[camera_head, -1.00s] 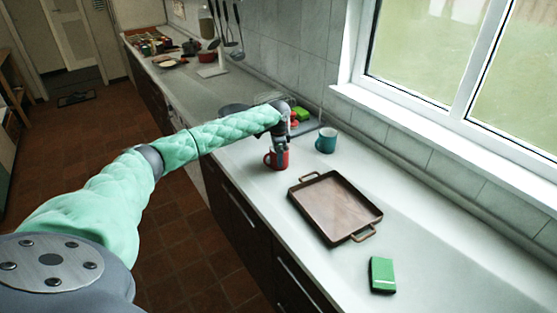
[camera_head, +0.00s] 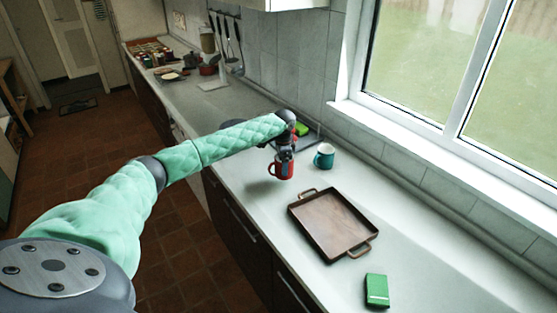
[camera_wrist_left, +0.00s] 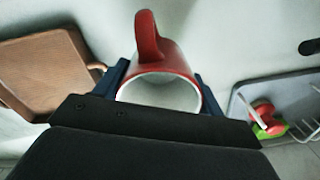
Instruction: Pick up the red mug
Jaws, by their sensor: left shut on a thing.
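The red mug (camera_head: 283,170) is held by my left gripper (camera_head: 284,157) above the counter. A shadow lies on the counter below and to the left of it, apart from the mug. In the left wrist view the mug (camera_wrist_left: 165,62) shows its white inside and red handle, with the two dark fingers of my left gripper (camera_wrist_left: 160,82) on either side of it. The mug looks about upright. My right gripper is not in view.
A teal mug (camera_head: 324,156) stands just right of the red mug. A brown square tray (camera_head: 333,222) with two handles lies nearer, and a green box (camera_head: 377,290) beyond its near end. A dish rack with red and green items (camera_wrist_left: 266,118) is beside the sink.

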